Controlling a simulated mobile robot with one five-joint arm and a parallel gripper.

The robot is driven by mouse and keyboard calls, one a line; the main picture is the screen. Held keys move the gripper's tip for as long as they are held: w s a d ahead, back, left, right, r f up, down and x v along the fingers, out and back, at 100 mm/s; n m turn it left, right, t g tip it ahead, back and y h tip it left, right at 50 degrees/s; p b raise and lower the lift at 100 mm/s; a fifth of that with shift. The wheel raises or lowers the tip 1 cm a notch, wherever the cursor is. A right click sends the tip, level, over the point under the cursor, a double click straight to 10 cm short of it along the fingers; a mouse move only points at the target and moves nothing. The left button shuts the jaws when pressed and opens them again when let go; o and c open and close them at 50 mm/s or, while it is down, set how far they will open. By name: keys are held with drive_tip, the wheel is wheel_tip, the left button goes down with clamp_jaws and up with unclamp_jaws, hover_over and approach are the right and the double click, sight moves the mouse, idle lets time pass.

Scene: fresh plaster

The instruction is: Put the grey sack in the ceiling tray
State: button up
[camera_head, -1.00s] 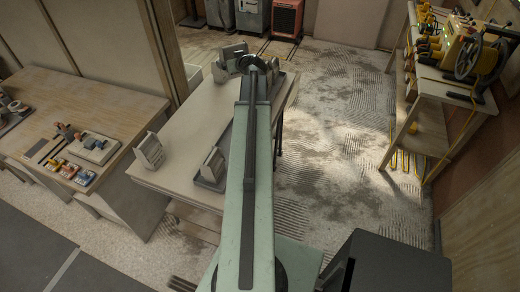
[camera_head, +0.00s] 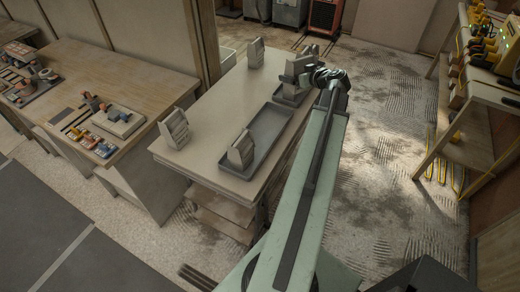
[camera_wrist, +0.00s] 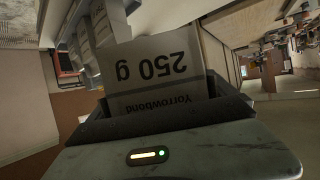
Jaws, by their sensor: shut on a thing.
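A grey sack (camera_wrist: 150,75) fills the middle of the wrist view, its label "250 g Yarrowbond" upside down. My gripper (camera_wrist: 168,108) is shut on it, with the dark jaws around its near end. In the head view my gripper (camera_head: 318,76) is at the far right edge of the table. Grey sack shapes (camera_head: 298,66) show beside it, and I cannot tell the held one from any behind it. A long grey tray (camera_head: 268,132) lies on the table with one sack (camera_head: 241,151) at its near end. A second small tray (camera_head: 287,99) shows behind it. I cannot tell which is the ceiling tray.
A workbench (camera_head: 110,70) with tools is on the left. A shelf (camera_head: 480,120) with yellow gear is on the right.

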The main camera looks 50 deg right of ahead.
drive_tip(key=s+a+f+n+y+b, duration=0.3)
drive_tip(key=s+a+f+y+b, duration=0.1)
drive_tip(key=a+f+b, duration=0.4)
drive_tip(key=s+a+f+n+y+b, duration=0.35)
drive_tip(key=a+f+b, duration=0.3)
drive_tip(key=f, duration=0.35)
drive_tip(key=shift+t, duration=0.3)
drive_tip(key=w, duration=0.4)
drive_tip(key=w+a+b, duration=0.1)
drive_tip(key=w, duration=0.4)
drive_tip(key=w+a+f, duration=0.1)
drive_tip(key=w, duration=0.4)
drive_tip(key=shift+w+a+b, duration=0.15)
drive_tip(key=shift+b, duration=0.15)
